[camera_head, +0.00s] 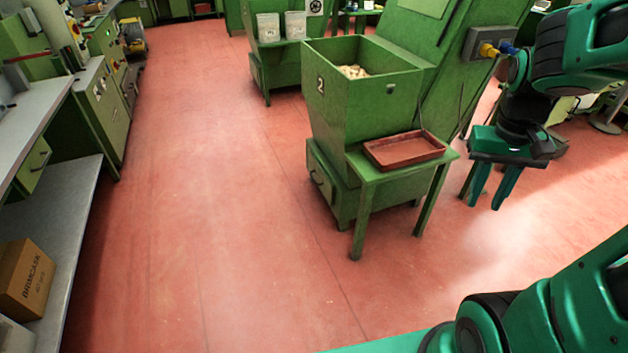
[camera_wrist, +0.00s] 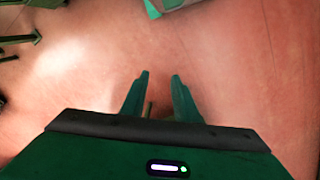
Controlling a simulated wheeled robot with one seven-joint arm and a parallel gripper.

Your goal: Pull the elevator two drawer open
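The green elevator marked "2" (camera_head: 345,110) stands right of centre in the head view, with pale corks in its open hopper. Its drawer (camera_head: 321,180) is low on the front, with a small dark handle, and looks shut. The drawer's right part is hidden behind a small green table. My gripper (camera_head: 487,200) hangs in the air to the right of the table, fingers pointing down, apart from the drawer. In the wrist view my gripper (camera_wrist: 160,78) has a gap between its fingers, with only floor beyond the tips. It is open and empty.
The small green table (camera_head: 362,216) bears a red-brown tray (camera_head: 404,150) and stands against the elevator's front right. Grey workbenches line the left, with a cardboard box (camera_head: 25,281) on a lower shelf. The red floor before the drawer is clear.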

